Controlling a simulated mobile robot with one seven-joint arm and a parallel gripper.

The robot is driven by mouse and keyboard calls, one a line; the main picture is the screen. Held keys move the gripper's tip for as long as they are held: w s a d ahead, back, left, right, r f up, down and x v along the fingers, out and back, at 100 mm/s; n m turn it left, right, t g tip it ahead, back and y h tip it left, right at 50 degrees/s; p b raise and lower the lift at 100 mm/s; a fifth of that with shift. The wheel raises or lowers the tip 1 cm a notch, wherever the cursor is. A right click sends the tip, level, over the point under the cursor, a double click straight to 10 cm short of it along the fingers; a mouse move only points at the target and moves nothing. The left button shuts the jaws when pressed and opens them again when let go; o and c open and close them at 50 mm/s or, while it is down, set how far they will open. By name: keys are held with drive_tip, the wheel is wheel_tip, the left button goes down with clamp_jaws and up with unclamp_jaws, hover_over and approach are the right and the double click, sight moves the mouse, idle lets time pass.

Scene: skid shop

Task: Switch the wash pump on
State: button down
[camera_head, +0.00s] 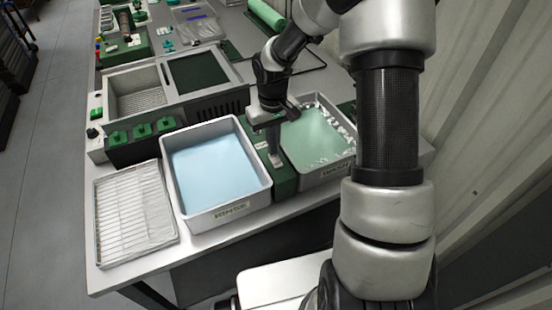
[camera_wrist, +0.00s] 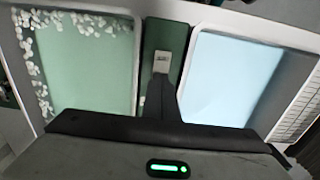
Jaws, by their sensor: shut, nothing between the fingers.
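A narrow green box (camera_head: 285,182) stands between the two liquid trays. A small light-grey part, which may be a switch or label, shows on its top in the wrist view (camera_wrist: 161,58); its setting cannot be read. The tray labelled WASH (camera_head: 334,177) holds green liquid with white bits along its edges. My gripper (camera_head: 274,155) is shut and empty, pointing down over the green box. In the wrist view its fingertips (camera_wrist: 160,75) are close to the grey part; I cannot tell if they touch it. The gripper hides part of the box top.
A RINSE tray (camera_head: 233,210) of blue liquid stands left of the box, with a wire rack (camera_head: 133,213) farther left. Behind are a unit with green knobs (camera_head: 142,130) and a grey basin (camera_head: 110,98). A corrugated wall (camera_head: 490,150) is on the right.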

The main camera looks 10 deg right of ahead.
drive_tip(key=shift+f+b, duration=0.45)
drive_tip(key=shift+f, duration=0.2)
drive_tip(key=shift+r, duration=0.1)
wheel_tip(320, 180, up, 7)
drive_tip(key=p, duration=0.5)
idle(0.5)
idle(0.3)
